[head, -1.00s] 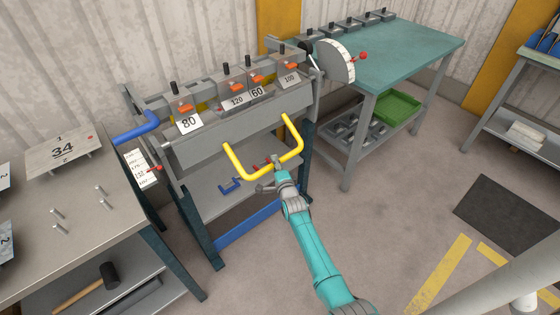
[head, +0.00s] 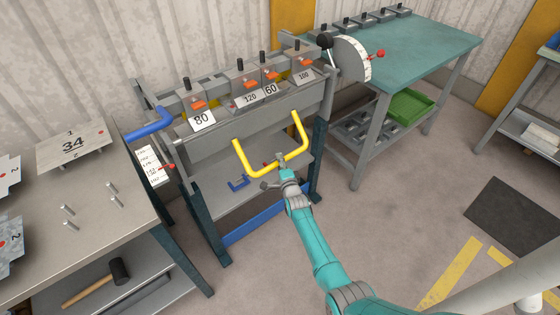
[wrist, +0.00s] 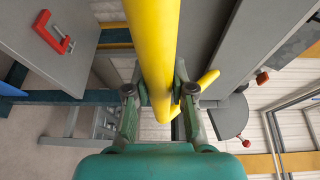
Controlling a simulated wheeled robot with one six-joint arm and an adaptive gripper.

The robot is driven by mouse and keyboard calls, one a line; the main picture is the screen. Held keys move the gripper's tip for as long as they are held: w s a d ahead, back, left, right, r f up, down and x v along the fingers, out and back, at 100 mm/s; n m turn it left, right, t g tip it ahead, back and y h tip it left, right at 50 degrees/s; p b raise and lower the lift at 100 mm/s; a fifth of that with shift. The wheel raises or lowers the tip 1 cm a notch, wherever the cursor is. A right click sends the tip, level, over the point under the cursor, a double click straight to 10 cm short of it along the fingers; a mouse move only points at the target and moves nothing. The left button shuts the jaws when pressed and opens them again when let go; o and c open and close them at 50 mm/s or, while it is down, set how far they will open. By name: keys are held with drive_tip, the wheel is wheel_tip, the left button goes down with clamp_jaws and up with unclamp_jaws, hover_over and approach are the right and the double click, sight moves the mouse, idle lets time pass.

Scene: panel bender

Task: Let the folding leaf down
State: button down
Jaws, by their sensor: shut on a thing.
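The folding leaf (head: 214,143) is the long grey beam across the front of the panel bender. A yellow U-shaped handle (head: 243,160) is fixed to it and hangs out in front, below the leaf's face.
Clamping blocks with number plates (head: 202,120) stand above the leaf. A blue handle (head: 150,127) sticks out left, beside a scale plate (head: 152,167). A grey shelf (head: 215,200) lies below.

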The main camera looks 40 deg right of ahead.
drive_tip(key=shift+f, duration=0.2)
drive_tip(key=c, duration=1)
unclamp_jaws()
drive_tip(key=v, duration=1.2)
drive_tip(key=shift+r, duration=0.1)
drive_tip(key=s+a+n+y, duration=0.2)
drive_tip(key=s+a+n, duration=0.45)
drive_tip(key=s, duration=0.65)
drive_tip(key=s+a+n+y, duration=0.1)
drive_tip(key=s+a+n, duration=0.3)
drive_tip(key=s+a, duration=0.7)
drive_tip(key=s+a+r+n+y, duration=0.1)
drive_tip(key=s+r+n, duration=0.2)
drive_tip(key=s+r, duration=0.3)
drive_tip(key=s+a+r+n+g+y, duration=0.1)
drive_tip(key=s+r+n, duration=0.3)
drive_tip(key=s+r, duration=0.3)
drive_tip(key=s+a+r+n+y, duration=0.1)
drive_tip(key=s+r+n, duration=0.3)
drive_tip(key=s, duration=0.6)
drive_tip(key=shift+a+r+n+g, duration=0.15)
drive_tip(key=shift+a+r+g, duration=0.1)
drive_tip(key=shift+r, duration=0.3)
drive_tip(key=shift+a+r+n+g, duration=0.15)
drive_tip(key=shift+a+r, duration=0.1)
drive_tip(key=shift+r, duration=0.35)
